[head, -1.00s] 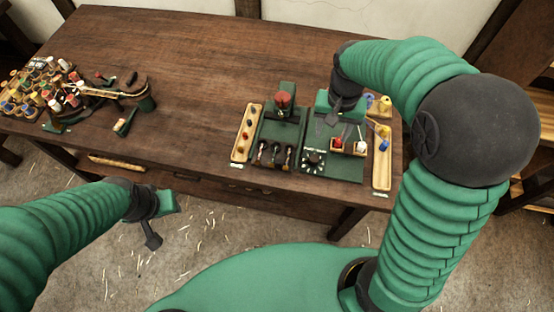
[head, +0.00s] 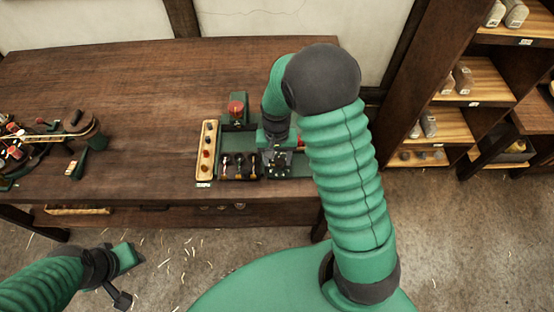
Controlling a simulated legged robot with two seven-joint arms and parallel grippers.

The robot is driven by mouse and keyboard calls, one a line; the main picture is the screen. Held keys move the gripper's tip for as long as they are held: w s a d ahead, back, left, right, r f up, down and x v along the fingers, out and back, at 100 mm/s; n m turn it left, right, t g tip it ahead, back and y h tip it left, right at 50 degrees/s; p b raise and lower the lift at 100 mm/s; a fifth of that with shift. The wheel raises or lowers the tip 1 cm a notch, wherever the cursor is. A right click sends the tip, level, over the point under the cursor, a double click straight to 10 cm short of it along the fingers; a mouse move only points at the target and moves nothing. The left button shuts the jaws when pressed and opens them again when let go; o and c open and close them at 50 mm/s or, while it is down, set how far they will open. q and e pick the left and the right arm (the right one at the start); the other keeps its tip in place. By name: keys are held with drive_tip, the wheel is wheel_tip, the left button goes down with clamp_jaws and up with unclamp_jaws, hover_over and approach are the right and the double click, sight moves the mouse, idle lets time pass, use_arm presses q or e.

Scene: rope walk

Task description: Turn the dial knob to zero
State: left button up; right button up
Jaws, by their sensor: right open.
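The dial knob (head: 279,171) is on the dark green panel, just right of a row of small levers. It is partly hidden under my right gripper (head: 277,147), so its pointer and setting cannot be read. My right gripper points down at the dial, open, with its tips at or just above it; contact cannot be told. My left gripper (head: 128,279) is open and empty, low at the left, in front of the table and away from the panel.
The panel also has a red-topped post (head: 236,108) and levers (head: 239,165). A wooden tray of coloured pegs (head: 207,150) stands at its left. My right arm covers the panel's right part. The table (head: 140,85) is clear behind; shelves (head: 470,90) stand at right.

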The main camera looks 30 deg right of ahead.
drive_tip(key=shift+d+f, duration=0.4)
drive_tip(key=shift+f, duration=0.2)
drive_tip(key=shift+d, duration=0.25)
drive_tip(key=shift+c, duration=1)
drive_tip(key=shift+a, duration=0.35)
drive_tip(key=c, duration=0.7)
clamp_jaws()
use_arm(q)
drive_tip(key=shift+d, duration=0.5)
use_arm(e)
drive_tip(key=shift+d, duration=0.1)
use_arm(q)
drive_tip(key=shift+r, duration=0.1)
